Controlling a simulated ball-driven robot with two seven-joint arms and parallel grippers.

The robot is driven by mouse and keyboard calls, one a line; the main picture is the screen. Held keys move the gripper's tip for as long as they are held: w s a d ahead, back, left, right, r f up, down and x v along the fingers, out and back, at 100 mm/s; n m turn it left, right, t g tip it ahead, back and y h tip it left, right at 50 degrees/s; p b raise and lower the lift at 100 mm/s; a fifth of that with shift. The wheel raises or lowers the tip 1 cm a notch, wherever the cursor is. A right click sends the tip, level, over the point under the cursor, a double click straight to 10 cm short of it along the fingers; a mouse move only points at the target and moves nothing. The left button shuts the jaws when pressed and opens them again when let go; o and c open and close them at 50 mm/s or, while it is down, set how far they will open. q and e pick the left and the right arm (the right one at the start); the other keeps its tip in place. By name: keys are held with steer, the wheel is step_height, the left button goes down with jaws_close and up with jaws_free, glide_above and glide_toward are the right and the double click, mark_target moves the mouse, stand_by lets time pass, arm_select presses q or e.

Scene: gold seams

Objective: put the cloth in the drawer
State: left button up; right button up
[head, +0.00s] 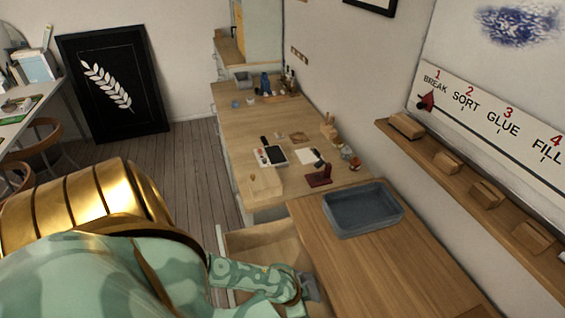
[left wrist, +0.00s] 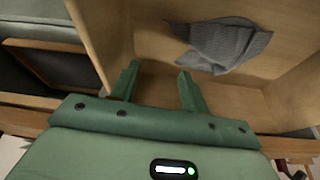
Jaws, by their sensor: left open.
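The drawer (head: 262,239) is pulled open below the wooden worktop in the head view. The left wrist view looks into its pale wooden inside (left wrist: 155,45). The grey ribbed cloth (left wrist: 222,45) lies crumpled inside the drawer, past my fingertips and a little to the right. My left gripper (left wrist: 157,75) is open, its two green fingers apart with nothing between them, and the cloth is clear of them. In the head view my mottled green left arm reaches to the drawer, and the fingers are hard to make out. My right gripper is not in view.
A blue-grey tray (head: 362,207) stands on the near worktop (head: 420,270). Farther along, a long counter (head: 235,120) holds tools, a dark red stand (head: 319,175) and small pots. A wall shelf (head: 470,195) with wooden blocks runs along the right.

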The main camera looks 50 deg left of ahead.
arm_select(q)
steer(key=shift+s+d+r+p, duration=0.1)
steer(key=shift+d+r+p, duration=0.2)
steer(key=shift+r, duration=0.55)
steer(key=shift+f, duration=0.1)
steer(key=shift+c, duration=0.3)
steer(key=shift+a+f, duration=0.1)
steer(key=shift+f, duration=0.1)
steer(key=c, duration=0.5)
steer(key=shift+w+a+f+b, duration=0.15)
steer(key=shift+w+a+b, duration=0.1)
steer(key=shift+b, duration=0.15)
jaws_close()
steer(key=w+a+f+b, duration=0.1)
steer(key=w+a, duration=0.1)
steer(key=a, duration=0.1)
steer(key=w+a+f+b, duration=0.2)
steer(key=a, duration=0.2)
steer(key=w+a+f+b, duration=0.2)
steer(key=w+a, duration=0.1)
steer(key=shift+a+f, duration=0.1)
steer(key=shift+a, duration=0.2)
steer(key=shift+f+b, duration=0.3)
steer(key=shift+b, duration=0.1)
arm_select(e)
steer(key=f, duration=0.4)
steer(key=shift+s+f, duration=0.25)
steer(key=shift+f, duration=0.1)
